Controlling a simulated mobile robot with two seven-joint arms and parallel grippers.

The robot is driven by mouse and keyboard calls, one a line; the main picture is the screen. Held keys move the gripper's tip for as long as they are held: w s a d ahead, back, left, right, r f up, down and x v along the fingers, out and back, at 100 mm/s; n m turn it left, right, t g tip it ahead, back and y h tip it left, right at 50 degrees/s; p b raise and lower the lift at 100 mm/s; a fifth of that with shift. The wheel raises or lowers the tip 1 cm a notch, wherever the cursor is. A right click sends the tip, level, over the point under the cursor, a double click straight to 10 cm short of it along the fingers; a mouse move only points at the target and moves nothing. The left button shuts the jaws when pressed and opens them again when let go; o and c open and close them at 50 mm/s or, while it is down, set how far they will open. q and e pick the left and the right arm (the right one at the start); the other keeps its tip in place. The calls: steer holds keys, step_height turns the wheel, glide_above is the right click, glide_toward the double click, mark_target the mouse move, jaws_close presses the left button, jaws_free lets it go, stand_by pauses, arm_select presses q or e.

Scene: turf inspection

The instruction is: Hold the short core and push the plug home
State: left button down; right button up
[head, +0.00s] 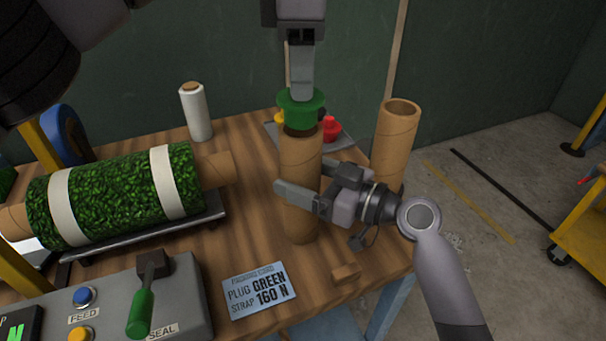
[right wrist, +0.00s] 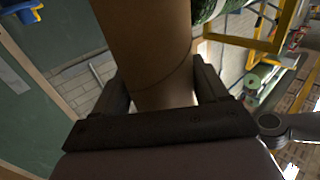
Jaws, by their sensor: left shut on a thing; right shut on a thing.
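The short brown cardboard core (head: 301,215) stands upright on the wooden table. My right gripper (head: 305,188) is shut around its middle, coming in from the right; its far finger is mostly hidden. In the right wrist view the core (right wrist: 150,45) is between the two fingers (right wrist: 165,88). My left gripper (head: 301,92) points down from above, shut on the green plug (head: 302,110). The plug is over the core's top, with the dark mouth showing just beneath its front edge. I cannot tell whether its lower part is inside the mouth.
A taller core (head: 396,140) stands close at the right. A grey tray (head: 347,139) with red (head: 330,128) and yellow plugs is behind. A turf roll (head: 115,195) lies left. The card (head: 259,289) reads "PLUG GREEN, STRAP 160 N". A control panel (head: 190,300) is front left.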

mark_target(302, 105)
arm_select(q)
steer(key=shift+f, duration=1.7)
steer(key=shift+f, duration=0.1)
steer(key=shift+s+f, duration=0.1)
steer(key=shift+f, duration=0.4)
steer(key=shift+f, duration=0.15)
stand_by(0.4)
steer(key=c, duration=0.8)
jaws_free()
steer(key=shift+c, duration=0.2)
steer(key=shift+r, duration=3.9)
